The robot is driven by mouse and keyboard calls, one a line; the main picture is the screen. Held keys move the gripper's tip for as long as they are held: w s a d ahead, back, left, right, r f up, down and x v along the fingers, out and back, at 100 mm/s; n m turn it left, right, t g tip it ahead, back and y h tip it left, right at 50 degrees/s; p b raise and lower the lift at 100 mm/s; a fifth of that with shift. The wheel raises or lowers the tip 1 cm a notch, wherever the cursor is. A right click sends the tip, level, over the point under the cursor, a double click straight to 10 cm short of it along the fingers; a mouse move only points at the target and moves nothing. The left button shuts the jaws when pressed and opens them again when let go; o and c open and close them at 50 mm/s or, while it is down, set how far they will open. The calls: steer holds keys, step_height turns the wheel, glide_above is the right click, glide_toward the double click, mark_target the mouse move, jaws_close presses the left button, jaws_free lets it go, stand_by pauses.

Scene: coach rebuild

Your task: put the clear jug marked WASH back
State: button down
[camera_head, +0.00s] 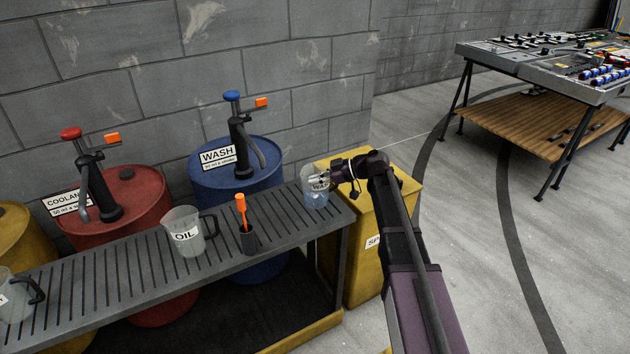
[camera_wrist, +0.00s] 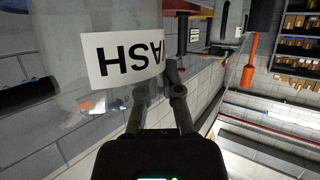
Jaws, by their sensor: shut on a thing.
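The clear jug marked WASH (camera_head: 315,193) is at the right end of the slatted grey rack (camera_head: 120,262), with bluish liquid showing in it. In the wrist view the jug (camera_wrist: 75,80) fills the left side, its WASH label upside down. My gripper (camera_head: 322,178) is shut on the jug at its right side in the head view. In the wrist view the fingers of my gripper (camera_wrist: 160,88) meet the jug beside its label. I cannot tell whether the jug's base touches the rack. The blue WASH drum (camera_head: 275,185) with its pump stands behind the rack.
A clear OIL jug (camera_head: 184,232) and a black holder with an orange-handled tool (camera_head: 245,225) stand on the rack. Another jug (camera_head: 14,298) stands at its left end. A yellow bin (camera_head: 370,260) is beside the rack's right end. A red COOLANT drum (camera_head: 130,205) stands behind.

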steer(key=shift+f, duration=0.15)
steer(key=c, duration=0.8)
jaws_free()
steer(key=shift+r, duration=0.25)
steer(key=shift+d+r, duration=0.1)
steer(key=shift+d, duration=0.15)
steer(key=p+v, duration=0.5)
steer(key=v, duration=0.6)
steer(key=shift+d, duration=0.25)
